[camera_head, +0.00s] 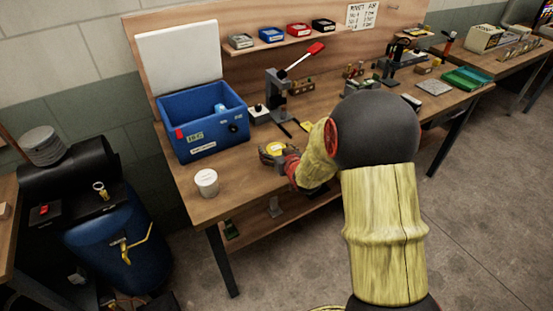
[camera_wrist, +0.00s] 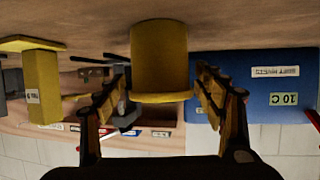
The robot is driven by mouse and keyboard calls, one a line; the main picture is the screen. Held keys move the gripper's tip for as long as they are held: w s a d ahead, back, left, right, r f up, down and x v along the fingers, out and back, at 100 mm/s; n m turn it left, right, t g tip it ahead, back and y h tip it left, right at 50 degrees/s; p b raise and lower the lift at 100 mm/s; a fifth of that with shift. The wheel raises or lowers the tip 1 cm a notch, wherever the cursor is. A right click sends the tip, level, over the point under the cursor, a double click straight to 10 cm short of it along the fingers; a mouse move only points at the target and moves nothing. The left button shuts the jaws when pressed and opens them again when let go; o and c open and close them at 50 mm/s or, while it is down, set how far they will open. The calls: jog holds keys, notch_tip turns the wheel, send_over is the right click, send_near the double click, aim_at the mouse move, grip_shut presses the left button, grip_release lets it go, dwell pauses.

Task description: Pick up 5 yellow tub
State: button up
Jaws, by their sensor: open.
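A yellow tub (camera_wrist: 160,50) stands on the bench between the fingers of my gripper (camera_wrist: 162,100) in the upside-down wrist view. My gripper is open, one finger on each side of the tub. I cannot tell whether they touch it. In the head view my gripper (camera_head: 272,157) is low over the bench's front edge, around the yellow tub (camera_head: 275,147); my arm hides part of the area. A second yellow item (camera_wrist: 42,82) with a small white label stands at the left of the wrist view. No number is readable on the tub between the fingers.
A blue bin (camera_head: 205,125) with a white lid stands at the back left of the bench (camera_head: 225,200). A white tub (camera_head: 207,182) stands at the front left. A grey press (camera_head: 277,97) with a red-handled lever stands behind my gripper.

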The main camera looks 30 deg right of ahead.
jog(key=b+x, duration=0.1)
jog(key=x, duration=0.3)
jog(key=shift+r, duration=0.1)
jog(key=shift+c, duration=0.9)
jog(key=c, duration=1.3)
jog(key=shift+c, duration=0.3)
